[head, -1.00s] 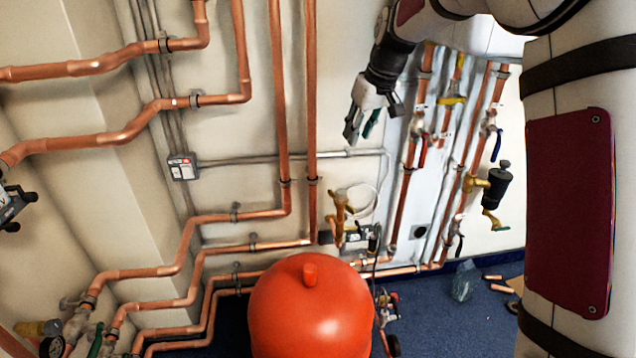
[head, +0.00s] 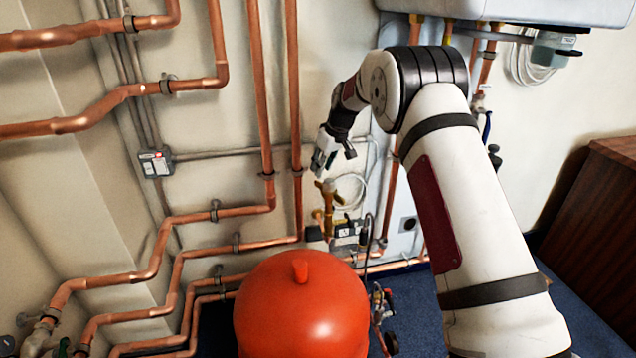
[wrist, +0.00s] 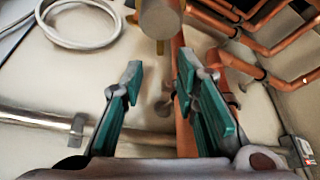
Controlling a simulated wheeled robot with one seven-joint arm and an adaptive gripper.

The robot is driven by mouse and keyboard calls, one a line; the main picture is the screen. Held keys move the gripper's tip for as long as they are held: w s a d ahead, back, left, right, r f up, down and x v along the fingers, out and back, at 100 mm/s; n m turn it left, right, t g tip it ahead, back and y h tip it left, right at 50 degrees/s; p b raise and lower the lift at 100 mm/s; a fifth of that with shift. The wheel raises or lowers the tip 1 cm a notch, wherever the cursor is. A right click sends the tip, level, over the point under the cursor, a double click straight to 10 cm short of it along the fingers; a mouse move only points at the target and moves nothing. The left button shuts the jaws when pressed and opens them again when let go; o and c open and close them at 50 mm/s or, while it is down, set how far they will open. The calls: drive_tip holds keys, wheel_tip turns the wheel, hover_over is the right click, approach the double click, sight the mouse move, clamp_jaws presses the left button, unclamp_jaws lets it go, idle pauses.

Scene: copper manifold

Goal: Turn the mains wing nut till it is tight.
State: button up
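A brass valve fitting (head: 328,190) stands on a copper pipe by the wall, behind the red vessel. A rounded brass-grey part (wrist: 160,18) with yellowish bits lies ahead of the fingertips at the top edge. It is apart from the fingers and partly cut off.
A red vessel (head: 300,310) stands in front of the wall at the bottom centre. Copper pipes (head: 160,225) run along the left wall. A coiled white cable (head: 350,190) hangs right of the fitting. A brown cabinet (head: 600,220) stands at the right.

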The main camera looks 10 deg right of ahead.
sight(317, 181)
drive_tip(key=b+x, duration=0.1)
drive_tip(key=x, duration=0.5)
drive_tip(key=shift+w+f, duration=0.1)
drive_tip(key=shift+f, duration=0.15)
clamp_jaws()
